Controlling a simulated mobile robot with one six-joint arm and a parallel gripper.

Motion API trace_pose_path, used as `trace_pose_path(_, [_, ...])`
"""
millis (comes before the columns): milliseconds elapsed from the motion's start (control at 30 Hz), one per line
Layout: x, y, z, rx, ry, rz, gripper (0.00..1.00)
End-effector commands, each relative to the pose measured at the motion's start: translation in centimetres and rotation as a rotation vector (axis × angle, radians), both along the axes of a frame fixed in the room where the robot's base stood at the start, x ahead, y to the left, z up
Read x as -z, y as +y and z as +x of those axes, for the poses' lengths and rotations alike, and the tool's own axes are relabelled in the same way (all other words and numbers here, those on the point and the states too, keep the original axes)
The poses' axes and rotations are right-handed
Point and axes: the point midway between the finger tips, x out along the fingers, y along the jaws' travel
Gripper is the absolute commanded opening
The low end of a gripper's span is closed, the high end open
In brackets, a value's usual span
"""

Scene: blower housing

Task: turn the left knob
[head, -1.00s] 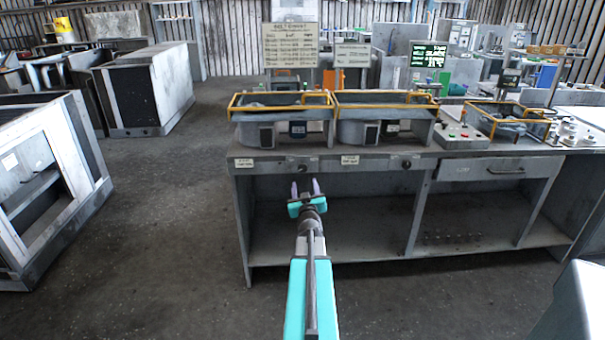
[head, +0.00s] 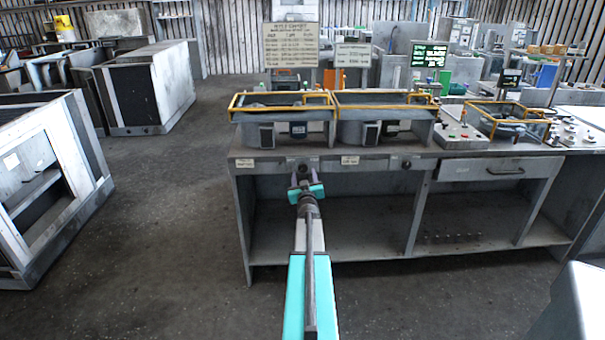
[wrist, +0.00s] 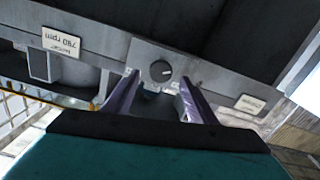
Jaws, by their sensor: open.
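The left knob (head: 303,168) is a small dark round knob on the front rail of the workbench, just right of a white label. In the wrist view the knob (wrist: 160,71) shows a light pointer mark on its face, and the picture is turned nearly upside down. My gripper (head: 303,182) is just in front of and slightly below the knob. In the wrist view its two purple fingers (wrist: 158,100) are apart, one to each side of the knob's line. Whether the fingertips overlap the knob in depth I cannot tell. Nothing is held.
A second knob (head: 406,164) is farther right on the rail. White labels (head: 245,163) sit along it. Two blower housings with yellow frames (head: 282,105) stand on the workbench (head: 340,250). A drawer (head: 495,171) is at right. Open floor lies left of the bench.

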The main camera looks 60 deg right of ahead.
Motion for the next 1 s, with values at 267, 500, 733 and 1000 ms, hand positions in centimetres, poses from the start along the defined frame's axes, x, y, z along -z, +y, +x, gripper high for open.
trace_pose_path(267, [0.0, -1.9, 1.4, 0.0, 0.0, 0.0, 0.52])
trace_pose_path(500, [0.0, -2.7, 1.9, 0.0, 0.0, 0.0, 0.52])
trace_pose_path(733, [0.0, -2.8, 1.9, 0.001, 0.0, 0.001, 0.52])
trace_pose_path(1000, [0.0, -2.8, 1.9, 0.001, 0.0, 0.001, 0.3])
